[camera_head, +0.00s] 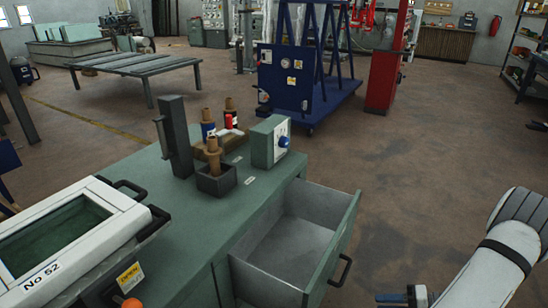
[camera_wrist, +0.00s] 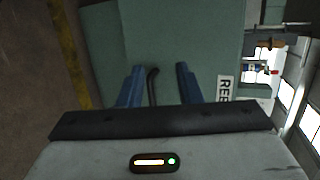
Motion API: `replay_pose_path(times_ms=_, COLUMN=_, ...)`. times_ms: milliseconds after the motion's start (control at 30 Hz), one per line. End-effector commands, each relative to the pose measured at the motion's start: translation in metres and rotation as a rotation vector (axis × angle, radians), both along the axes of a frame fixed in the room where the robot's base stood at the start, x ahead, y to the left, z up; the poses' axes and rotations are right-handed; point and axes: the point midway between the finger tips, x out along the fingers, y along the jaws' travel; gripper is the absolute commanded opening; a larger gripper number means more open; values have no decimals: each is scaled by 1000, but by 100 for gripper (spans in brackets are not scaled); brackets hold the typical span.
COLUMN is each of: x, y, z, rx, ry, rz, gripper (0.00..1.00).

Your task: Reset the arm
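My arm comes in at the lower right of the head view, light grey with dark bands. My gripper (camera_wrist: 160,84) shows in the wrist view as two blue fingers standing apart with a gap between them. A dark curved handle (camera_wrist: 153,84) shows in that gap, and I see no finger closed on it. In the head view only a small part of the gripper (camera_head: 408,297) shows at the bottom edge, to the right of the open drawer (camera_head: 290,255) and apart from its black handle (camera_head: 341,271).
The green cabinet (camera_head: 190,215) carries a box marked No 52 (camera_head: 75,235), a dark upright block (camera_head: 174,137), wooden-handled tools (camera_head: 213,150) and a box with a blue knob (camera_head: 269,142). A blue frame cart (camera_head: 300,80) stands behind. The floor to the right is clear.

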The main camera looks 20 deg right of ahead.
Motion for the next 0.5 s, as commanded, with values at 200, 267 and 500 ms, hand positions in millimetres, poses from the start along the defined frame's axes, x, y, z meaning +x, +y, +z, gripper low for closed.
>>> replay_pose_path(times_ms=200, x=22, y=31, z=67, rx=-87, ry=107, rz=156, gripper=32)
replay_pose_path(times_ms=267, x=28, y=44, z=90, rx=-128, ry=148, rz=210, gripper=32)
replay_pose_path(times_ms=500, x=45, y=109, z=194, rx=-367, ry=313, rz=416, gripper=32)
